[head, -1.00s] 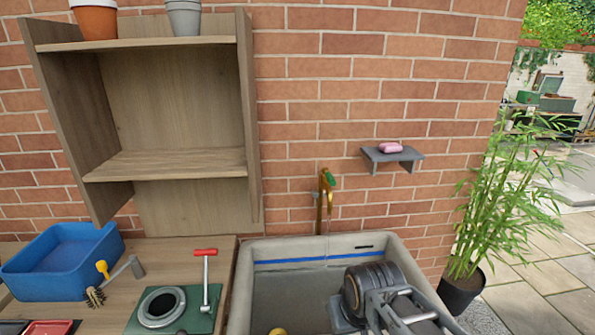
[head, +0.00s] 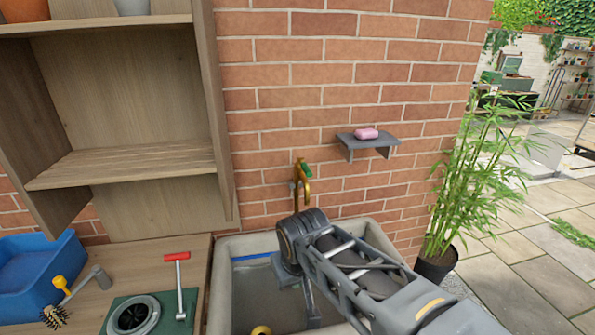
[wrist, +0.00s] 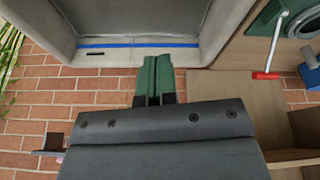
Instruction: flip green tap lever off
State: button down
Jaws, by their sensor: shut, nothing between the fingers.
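The brass tap (head: 302,188) stands against the brick wall above the back rim of the sink (head: 228,292). Its green lever (head: 305,169) sits on top in the head view. My arm's wrist is just in front of and below the tap and hides what is under the spout. My gripper (wrist: 155,60) shows in the wrist view as two green fingers side by side, closed together with nothing between them. The fingers overlap the sink's back rim in that view. I cannot make out the tap or lever there. The fingers are hidden in the head view.
A grey wall shelf (head: 368,140) with pink soap (head: 366,133) is right of the tap. A wooden shelf unit (head: 120,165) is at left. A potted bamboo (head: 465,190) stands at right.

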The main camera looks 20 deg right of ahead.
aim_at(305, 166)
jog(key=w+d+r+m+h+p, duration=0.1)
jog(key=w+r+m+h, duration=0.1)
jog(key=w+r, duration=0.6)
jog(key=w+d+r+m+h+p, duration=0.1)
jog(key=w+r+h, duration=0.3)
jog(key=w, duration=1.2)
jog(key=shift+r+m, duration=0.4)
jog(key=shift+r, duration=1.6)
jog(key=w+d+f+p, duration=0.2)
jog(key=d+f, duration=0.4)
jog(key=d, duration=0.3)
jog(key=shift+w+d+f+p, duration=0.15)
jog(key=shift+d+f+p, duration=0.15)
jog(key=shift+d+f, duration=0.1)
jog(key=shift+a, duration=0.1)
